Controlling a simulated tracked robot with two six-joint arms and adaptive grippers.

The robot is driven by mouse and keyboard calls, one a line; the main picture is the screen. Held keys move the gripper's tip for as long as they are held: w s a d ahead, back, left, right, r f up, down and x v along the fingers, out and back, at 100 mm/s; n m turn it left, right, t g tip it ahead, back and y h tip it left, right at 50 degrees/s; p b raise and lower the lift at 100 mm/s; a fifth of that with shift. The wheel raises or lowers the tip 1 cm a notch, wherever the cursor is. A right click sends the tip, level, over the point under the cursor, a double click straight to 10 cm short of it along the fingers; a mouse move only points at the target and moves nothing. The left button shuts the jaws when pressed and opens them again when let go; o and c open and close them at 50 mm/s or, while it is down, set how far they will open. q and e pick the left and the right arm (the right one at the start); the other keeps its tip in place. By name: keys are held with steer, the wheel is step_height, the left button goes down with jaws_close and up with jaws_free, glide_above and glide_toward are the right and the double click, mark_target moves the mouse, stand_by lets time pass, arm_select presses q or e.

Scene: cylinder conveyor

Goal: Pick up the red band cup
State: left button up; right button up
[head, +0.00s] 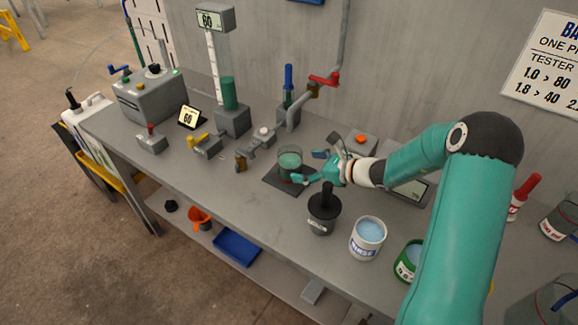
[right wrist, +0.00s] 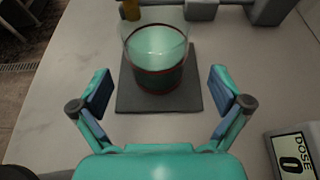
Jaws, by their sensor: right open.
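The red band cup (head: 290,161) is a clear cup with green content, standing upright on a dark square pad (head: 277,182) on the bench. In the right wrist view the cup (right wrist: 157,62) shows a thin red band around it and stands on the pad (right wrist: 187,102). My right gripper (head: 311,167) is open beside the cup, at its right in the head view. In the right wrist view my right gripper's fingers (right wrist: 158,92) are spread wide, one on each side of the near part of the pad, with the cup ahead between them. My left gripper is not in view.
A dark pot with a black handle (head: 322,214), a white labelled tub (head: 368,239) and a green tub (head: 408,262) stand near the bench's front edge. A grey unit with a display (right wrist: 293,155) is at the right. A brass spout (head: 241,163) sits left of the cup.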

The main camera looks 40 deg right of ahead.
steer(key=shift+p+x, duration=0.9)
steer(key=shift+x, duration=1.85)
steer(key=shift+s+a+f, duration=0.15)
steer(key=shift+s, duration=0.05)
steer(key=c, duration=1.7)
